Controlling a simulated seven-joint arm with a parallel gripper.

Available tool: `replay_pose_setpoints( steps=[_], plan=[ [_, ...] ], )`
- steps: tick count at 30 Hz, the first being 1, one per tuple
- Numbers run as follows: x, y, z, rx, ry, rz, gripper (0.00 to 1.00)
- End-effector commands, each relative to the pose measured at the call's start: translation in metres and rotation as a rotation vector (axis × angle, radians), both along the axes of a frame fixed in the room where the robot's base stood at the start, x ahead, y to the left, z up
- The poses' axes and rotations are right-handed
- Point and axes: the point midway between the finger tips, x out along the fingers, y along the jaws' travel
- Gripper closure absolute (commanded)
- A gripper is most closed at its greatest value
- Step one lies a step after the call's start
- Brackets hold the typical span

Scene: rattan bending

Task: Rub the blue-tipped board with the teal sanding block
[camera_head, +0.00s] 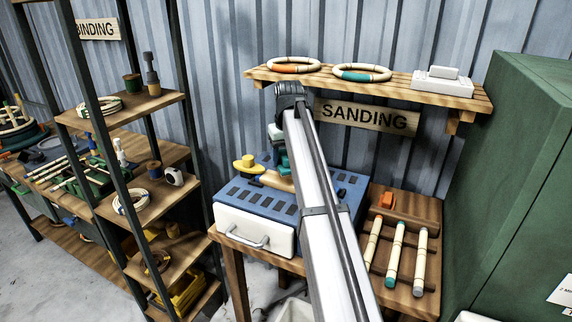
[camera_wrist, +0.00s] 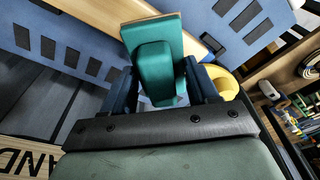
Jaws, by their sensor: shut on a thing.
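The teal sanding block (camera_wrist: 155,72) is between the two dark fingers of my gripper (camera_wrist: 165,88), which is shut on it. In the head view the teal block (camera_head: 284,161) shows just left of my arm, which hides part of it. A pale wooden board (camera_head: 276,181) lies on the blue slotted top of the sanding box. It also runs behind the teal block in the wrist view (camera_wrist: 192,30). The arm covers part of the board, and I cannot clearly make out its blue tip. I cannot tell whether the block touches the board.
A wooden rack (camera_head: 408,285) with several rods and an orange block (camera_head: 388,200) stands right. A shelf (camera_head: 395,85) with rings hangs above. A green cabinet (camera_head: 515,170) bounds the right.

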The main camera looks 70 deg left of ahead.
Motion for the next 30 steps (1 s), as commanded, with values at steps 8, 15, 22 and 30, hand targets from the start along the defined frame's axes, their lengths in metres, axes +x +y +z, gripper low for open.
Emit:
replay_pose_setpoints(
  steps=[8,15,22,30],
  plan=[
    [0.000,0.001,0.027,0.001,0.000,0.000,0.70],
    [0.000,0.000,0.039,0.000,0.000,0.000,0.70],
    [0.000,0.000,0.039,0.000,0.000,0.000,0.70],
    [0.000,0.000,0.038,0.000,0.000,0.000,0.70]
  ],
)
